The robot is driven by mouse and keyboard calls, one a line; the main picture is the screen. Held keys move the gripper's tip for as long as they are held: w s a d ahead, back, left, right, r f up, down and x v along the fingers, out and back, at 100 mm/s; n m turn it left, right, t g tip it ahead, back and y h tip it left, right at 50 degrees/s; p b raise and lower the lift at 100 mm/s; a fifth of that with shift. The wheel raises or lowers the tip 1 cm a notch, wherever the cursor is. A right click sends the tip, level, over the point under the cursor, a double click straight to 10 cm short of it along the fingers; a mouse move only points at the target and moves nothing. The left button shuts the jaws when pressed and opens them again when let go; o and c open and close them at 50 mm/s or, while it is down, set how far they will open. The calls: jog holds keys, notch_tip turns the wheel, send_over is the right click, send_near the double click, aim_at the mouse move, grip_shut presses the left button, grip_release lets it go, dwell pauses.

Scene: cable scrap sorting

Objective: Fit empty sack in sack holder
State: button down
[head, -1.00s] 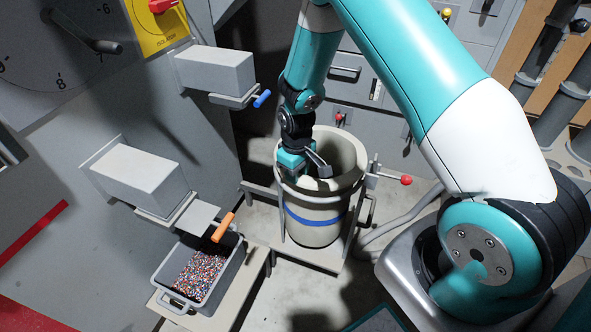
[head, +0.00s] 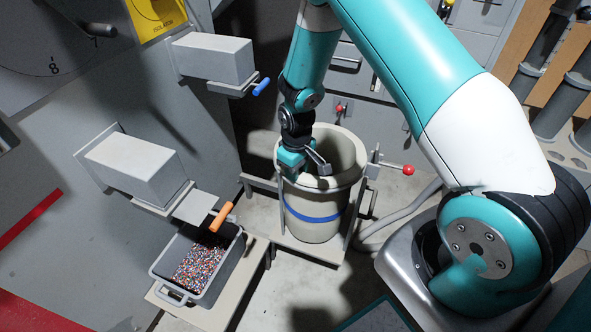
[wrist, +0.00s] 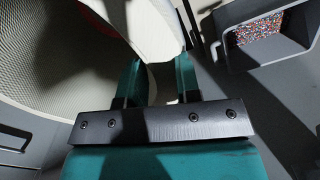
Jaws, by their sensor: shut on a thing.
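The sack (head: 313,225) is a pale, open-topped tube with a blue band round it. It stands upright in the sack holder, within its ring (head: 357,178) and upright posts. My gripper (head: 312,166) is at the left, near part of the sack's mouth. In the wrist view my gripper (wrist: 158,72) has its two teal fingers on either side of the pale sack wall (wrist: 135,28) and is shut on it. The holder's lever with a red knob (head: 408,170) sticks out to the right. The sack's bottom inside is hidden in shadow.
A grey bin of coloured granules (head: 160,268) stands at the lower left, under a chute with an orange handle (head: 221,216). A chute with a blue handle (head: 261,86) is above left. Grey drawers stand behind; a hose (head: 400,220) runs right of the holder.

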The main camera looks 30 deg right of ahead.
jog(key=shift+w+d, duration=0.1)
jog(key=shift+d, duration=0.25)
dwell(0.4)
jog(key=c, duration=0.7)
grip_release()
jog(key=shift+c, duration=0.2)
